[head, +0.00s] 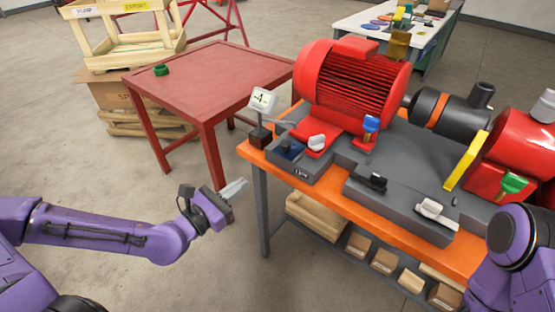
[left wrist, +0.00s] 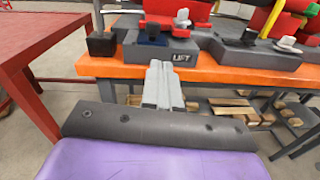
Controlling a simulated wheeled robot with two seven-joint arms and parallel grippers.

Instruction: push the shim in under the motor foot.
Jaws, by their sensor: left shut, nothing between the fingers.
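The red motor (head: 350,85) sits on the grey skid. Its near red motor foot (head: 322,150) carries a white knob and shows in the left wrist view too (left wrist: 180,32). A small dark blue piece (head: 289,149), possibly the shim, lies on a grey block left of that foot; it also shows in the left wrist view (left wrist: 152,33). I cannot tell whether it reaches under the foot. My left gripper (head: 242,184) is shut and empty, in the air left of the orange bench's corner, apart from the skid; its fingers fill the middle of the left wrist view (left wrist: 162,72).
A gauge (head: 263,100) on a dark block stands at the bench (head: 430,242) corner. Grey blocks with black and white handles line the skid's front. My right arm's purple link is at the right edge.

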